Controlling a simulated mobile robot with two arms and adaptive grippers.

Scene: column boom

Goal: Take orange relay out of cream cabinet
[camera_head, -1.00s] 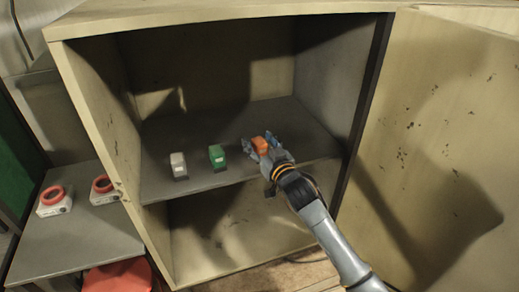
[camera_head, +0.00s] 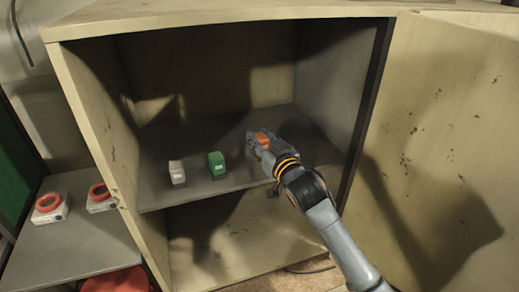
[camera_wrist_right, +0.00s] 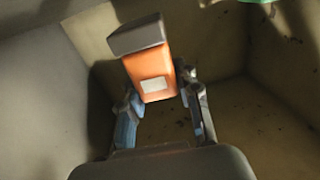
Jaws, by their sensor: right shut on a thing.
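The orange relay (camera_head: 262,138) is at the right part of the middle shelf inside the cream cabinet (camera_head: 82,72). In the right wrist view the relay (camera_wrist_right: 151,75) shows its orange body, a pale label and a dark grey end. My right gripper (camera_head: 257,142) is shut on the relay, with a finger on either side of it in the right wrist view (camera_wrist_right: 162,103). Whether the relay touches the shelf is hard to tell. My left gripper is not in view.
A green relay (camera_head: 217,163) and a white relay (camera_head: 177,172) stand on the shelf (camera_head: 205,190) to the left. The cabinet door (camera_head: 440,130) stands open at the right. Two red-ringed white devices (camera_head: 48,207) sit on a grey side surface (camera_head: 75,248).

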